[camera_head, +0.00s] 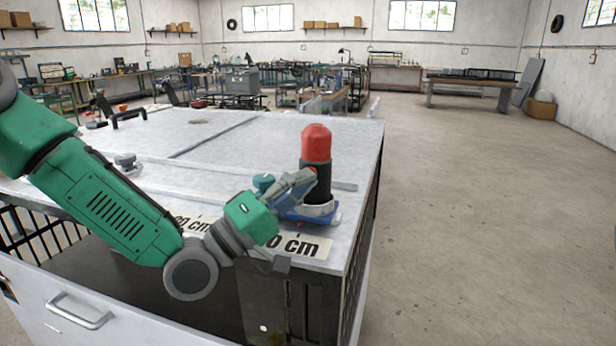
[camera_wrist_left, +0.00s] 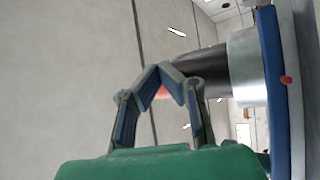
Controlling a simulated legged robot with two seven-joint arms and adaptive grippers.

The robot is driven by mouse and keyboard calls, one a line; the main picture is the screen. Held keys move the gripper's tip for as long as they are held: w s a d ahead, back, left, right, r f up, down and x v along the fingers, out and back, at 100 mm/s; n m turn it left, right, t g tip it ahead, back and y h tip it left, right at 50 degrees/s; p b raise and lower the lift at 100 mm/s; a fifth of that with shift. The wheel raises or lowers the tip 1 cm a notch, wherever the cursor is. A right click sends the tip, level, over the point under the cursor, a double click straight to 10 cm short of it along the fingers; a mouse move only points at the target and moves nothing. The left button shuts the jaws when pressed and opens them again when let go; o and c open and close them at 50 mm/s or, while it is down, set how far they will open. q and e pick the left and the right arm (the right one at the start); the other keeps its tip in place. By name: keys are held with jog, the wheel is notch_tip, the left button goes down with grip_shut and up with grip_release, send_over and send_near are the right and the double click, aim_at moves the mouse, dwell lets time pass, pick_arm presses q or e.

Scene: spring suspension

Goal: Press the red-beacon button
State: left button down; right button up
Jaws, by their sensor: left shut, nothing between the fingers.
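The red beacon (camera_head: 316,143) stands upright near the right end of the worktop, on a black body (camera_head: 318,184) with a white collar and a blue base plate (camera_head: 295,213). In the left wrist view the black body (camera_wrist_left: 200,70) and blue plate (camera_wrist_left: 270,60) appear sideways. A small red-orange piece (camera_wrist_left: 286,80) sits on the plate; I cannot tell whether it is the button. My left gripper (camera_head: 311,176) is shut and empty, its fingertips in front of the black body in the head view. In the wrist view its fingertips (camera_wrist_left: 160,72) meet, partly hiding the red part. Contact is unclear.
The pale worktop (camera_head: 240,150) has a grey knob (camera_head: 126,162), a black handle (camera_head: 128,116) at the back left and a centimetre label (camera_head: 305,246) at its front edge. Open floor (camera_head: 480,200) lies to the right.

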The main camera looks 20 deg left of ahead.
pick_arm(q)
jog(key=shift+w, duration=0.3)
jog(key=shift+s, duration=0.8)
jog(key=s, duration=0.6)
jog(key=shift+a+b, duration=0.15)
jog(key=shift+b, duration=0.25)
